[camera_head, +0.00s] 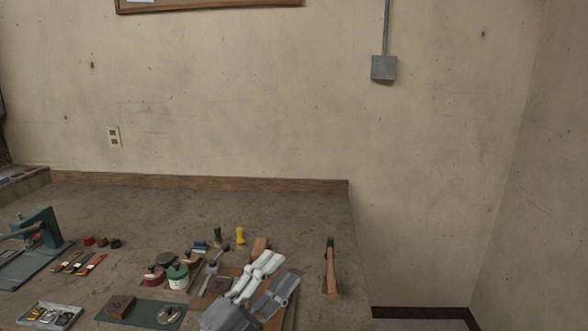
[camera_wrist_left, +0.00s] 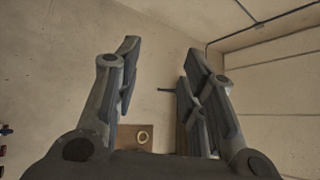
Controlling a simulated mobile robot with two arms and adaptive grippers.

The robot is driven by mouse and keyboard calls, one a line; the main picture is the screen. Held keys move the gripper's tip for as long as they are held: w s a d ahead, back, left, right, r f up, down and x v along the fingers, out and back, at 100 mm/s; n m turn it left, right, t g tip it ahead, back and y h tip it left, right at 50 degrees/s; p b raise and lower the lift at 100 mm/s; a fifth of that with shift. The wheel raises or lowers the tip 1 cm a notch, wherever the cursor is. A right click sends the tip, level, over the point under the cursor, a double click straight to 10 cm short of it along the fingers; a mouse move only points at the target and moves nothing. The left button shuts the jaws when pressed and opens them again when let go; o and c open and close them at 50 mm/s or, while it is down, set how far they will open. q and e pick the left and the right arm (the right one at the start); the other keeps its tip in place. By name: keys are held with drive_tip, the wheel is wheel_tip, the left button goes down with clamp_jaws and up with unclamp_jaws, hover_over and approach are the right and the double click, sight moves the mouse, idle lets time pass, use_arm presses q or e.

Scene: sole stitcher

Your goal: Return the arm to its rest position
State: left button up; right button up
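My left gripper (camera_head: 283,270) is over the front part of the workbench (camera_head: 180,205) in the head view, its fingers pointing away to the upper right. In the left wrist view, its two fingers (camera_wrist_left: 160,52) stand apart with a clear gap between them. Nothing is held in that gap; the pale wall shows through it. The gripper hides part of the bench and of the brown pieces below it. My right gripper is in neither view.
The bench's back is clear. A brown block with a ring (camera_wrist_left: 134,138) shows in the wrist view.

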use_arm(q)
drive_tip(key=s+a+f+n+g+y, duration=0.1)
drive_tip(key=s+a+f+n+y, duration=0.2)
drive_tip(key=a+f+n+y, duration=0.6)
drive_tip(key=s+a+f+n+g+y, duration=0.2)
drive_tip(key=a+f+n+y, duration=0.4)
drive_tip(key=f+n, duration=0.4)
drive_tip(key=s+a+f+n+g, duration=0.1)
drive_tip(key=s+f+g, duration=0.5)
drive_tip(key=s, duration=0.5)
drive_tip(key=s+a+f+n+g, duration=0.1)
drive_tip(key=s+f+g, duration=0.3)
drive_tip(key=s+f, duration=0.6)
wheel_tip(320, 180, down, 23)
drive_tip(key=s+g, duration=0.1)
drive_tip(key=s, duration=0.2)
drive_tip(key=s+a+f+g, duration=0.1)
drive_tip(key=s+a+f, duration=0.2)
drive_tip(key=s+f, duration=1.3)
drive_tip(key=shift+s+f+g, duration=0.25)
drive_tip(key=shift+s+g, duration=0.05)
drive_tip(key=shift+s, duration=0.05)
